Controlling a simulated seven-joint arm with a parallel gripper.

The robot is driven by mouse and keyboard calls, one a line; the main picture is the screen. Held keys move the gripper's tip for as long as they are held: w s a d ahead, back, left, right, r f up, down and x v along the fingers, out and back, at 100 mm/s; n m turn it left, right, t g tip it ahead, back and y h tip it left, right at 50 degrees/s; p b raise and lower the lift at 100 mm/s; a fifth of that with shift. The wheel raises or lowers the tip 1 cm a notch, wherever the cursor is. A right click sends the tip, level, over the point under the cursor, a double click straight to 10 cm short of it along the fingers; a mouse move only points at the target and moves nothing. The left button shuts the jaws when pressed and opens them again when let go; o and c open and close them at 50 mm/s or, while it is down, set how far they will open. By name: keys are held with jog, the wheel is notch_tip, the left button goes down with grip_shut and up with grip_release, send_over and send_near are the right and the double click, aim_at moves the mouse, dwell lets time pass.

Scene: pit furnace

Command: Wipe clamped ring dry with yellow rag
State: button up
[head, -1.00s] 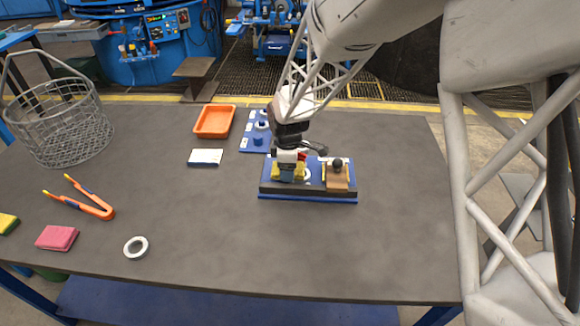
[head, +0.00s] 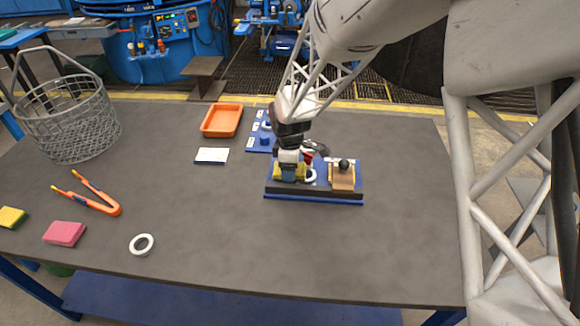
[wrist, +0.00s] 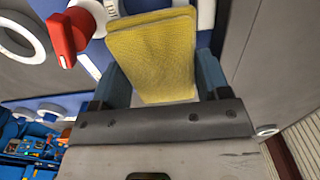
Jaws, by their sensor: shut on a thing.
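My gripper (head: 289,176) is shut on the yellow rag (wrist: 153,58), low over the left part of the blue clamp fixture (head: 313,194). In the wrist view the rag is a folded, textured pad between my two blue fingers. The white clamped ring (head: 310,175) shows partly in the head view, just right of the rag. Gripper and rag hide part of it, and I cannot tell whether the rag touches it. A red clamp handle (wrist: 66,36) stands beside the rag in the wrist view.
A wooden block with a black knob (head: 342,177) sits on the fixture's right. An orange tray (head: 222,120), white card (head: 211,156) and blue peg board (head: 260,139) lie behind. Orange tongs (head: 90,198), a pink sponge (head: 64,234), a loose ring (head: 141,245) and wire basket (head: 70,125) are left.

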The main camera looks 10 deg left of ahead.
jog(key=shift+r, duration=3.5)
jog(key=shift+w, duration=0.1)
jog(key=w+d+f+m, duration=0.1)
jog(key=w+d+m, duration=0.3)
jog(key=w, duration=0.7)
jog(key=w+d+f+m, duration=0.2)
jog(key=w+d+m, duration=0.2)
jog(key=w, duration=0.8)
jog(key=w+d+f+m, duration=0.1)
jog(key=w+d+m, duration=0.4)
jog(key=w, duration=0.7)
jog(key=shift+w+d+f, duration=0.1)
jog(key=shift+d+f, duration=0.1)
jog(key=shift+d, duration=0.35)
jog(key=shift+d+f, duration=0.2)
jog(key=shift+d, duration=0.35)
jog(key=w+d+f+m, duration=0.3)
jog(key=w+d+m, duration=0.2)
jog(key=w+d, duration=0.4)
jog(key=shift+w+d+f, duration=0.25)
jog(key=shift+d+f, duration=0.1)
jog(key=shift+d, duration=0.15)
jog(key=shift+s+a, duration=0.1)
